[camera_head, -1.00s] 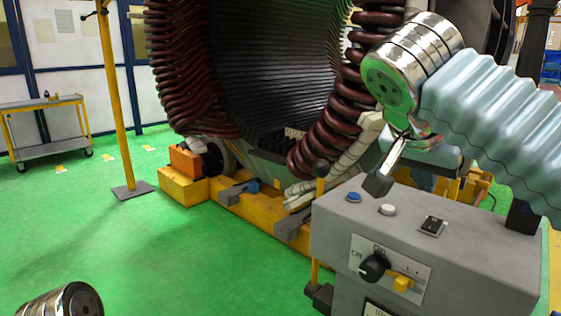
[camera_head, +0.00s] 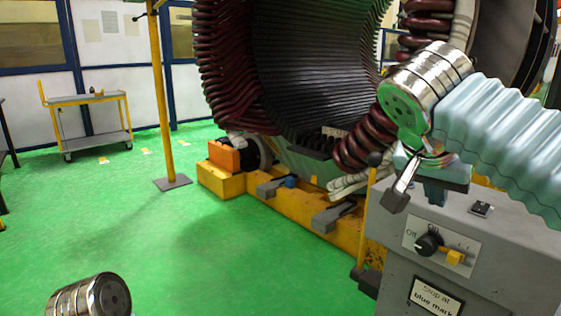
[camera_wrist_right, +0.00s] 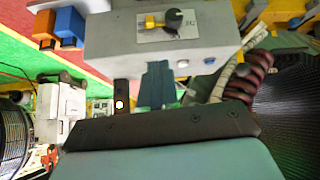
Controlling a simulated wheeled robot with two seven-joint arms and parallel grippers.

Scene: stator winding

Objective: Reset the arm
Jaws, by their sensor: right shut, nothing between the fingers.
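My right arm comes in from the right in the head view, with a pale ribbed sleeve and a silver wrist. Its right gripper (camera_head: 398,196) points down and is shut and empty. It appears in front of the grey control box (camera_head: 470,285) and overlaps its upper left part; I cannot tell the gap. The box carries a black knob (camera_head: 429,243) by an "Off" label and a yellow handle (camera_head: 455,257). The box also shows inverted in the right wrist view (camera_wrist_right: 110,42). A silver joint of my left arm shows at the bottom left; my left gripper is out of view.
The large stator (camera_head: 310,70) with dark red coils (camera_head: 225,60) stands on a yellow base (camera_head: 320,225) behind the box. A yellow post (camera_head: 162,95) and a trolley (camera_head: 90,98) stand at left. The green floor (camera_head: 130,235) between is clear.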

